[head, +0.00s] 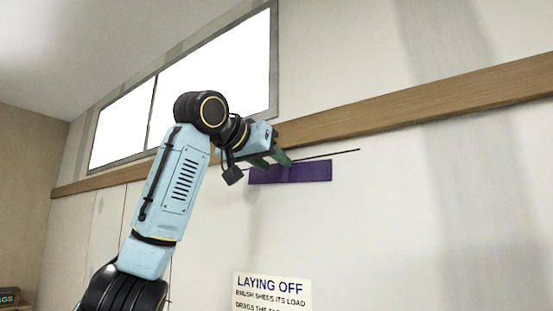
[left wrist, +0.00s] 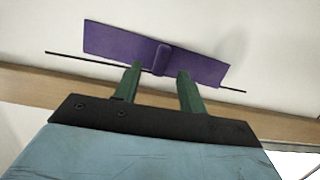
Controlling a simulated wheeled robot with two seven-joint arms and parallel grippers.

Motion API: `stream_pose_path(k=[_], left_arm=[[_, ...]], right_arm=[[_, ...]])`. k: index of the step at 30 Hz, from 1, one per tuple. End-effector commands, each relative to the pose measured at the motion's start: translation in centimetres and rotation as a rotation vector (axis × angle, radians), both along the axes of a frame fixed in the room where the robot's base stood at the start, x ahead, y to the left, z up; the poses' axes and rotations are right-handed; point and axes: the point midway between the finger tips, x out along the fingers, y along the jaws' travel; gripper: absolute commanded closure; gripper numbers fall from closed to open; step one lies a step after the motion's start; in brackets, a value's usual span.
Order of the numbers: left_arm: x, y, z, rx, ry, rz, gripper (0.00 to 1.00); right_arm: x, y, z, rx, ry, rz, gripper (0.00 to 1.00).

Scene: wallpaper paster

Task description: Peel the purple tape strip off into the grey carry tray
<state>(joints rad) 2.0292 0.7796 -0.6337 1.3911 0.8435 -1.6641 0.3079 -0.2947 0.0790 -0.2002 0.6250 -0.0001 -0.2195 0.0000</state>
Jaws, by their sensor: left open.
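The purple tape strip (head: 312,171) lies on the pale wall just below the wooden rail, over a thin black line. In the left wrist view the strip (left wrist: 112,42) has a raised purple tab (left wrist: 161,58) near its middle. My left gripper (head: 283,162) is at the strip's left half in the head view. Its two green fingers are apart, and in the wrist view the open gripper (left wrist: 160,70) has the tab between its fingertips. I cannot tell whether the fingers touch it. The grey carry tray and my right gripper are not in view.
A wooden rail (head: 400,107) runs along the wall above the strip. A window (head: 213,78) is at the upper left. A sign reading "LAYING OFF" (head: 270,291) is on the wall below. The wall right of the strip is clear.

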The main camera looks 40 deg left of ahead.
Motion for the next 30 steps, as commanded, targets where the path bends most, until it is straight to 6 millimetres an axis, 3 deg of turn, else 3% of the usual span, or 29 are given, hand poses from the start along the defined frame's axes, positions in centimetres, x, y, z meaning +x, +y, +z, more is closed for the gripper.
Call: stream_pose_path(k=[6, 16, 26, 30], left_arm=[[2.0, 0.2, -0.4, 0.0, 0.001, 0.001, 0.59], [2.3, 0.3, -0.5, 0.0, 0.0, 0.0, 0.59], [2.3, 0.3, -0.5, 0.0, 0.0, 0.0, 1.0], [2.3, 0.2, -0.5, 0.0, 0.0, 0.0, 1.0]], right_arm=[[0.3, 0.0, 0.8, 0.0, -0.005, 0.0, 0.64], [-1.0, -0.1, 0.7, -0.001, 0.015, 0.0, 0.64], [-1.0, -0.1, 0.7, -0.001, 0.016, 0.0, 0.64], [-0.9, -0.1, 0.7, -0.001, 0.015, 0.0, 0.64]])
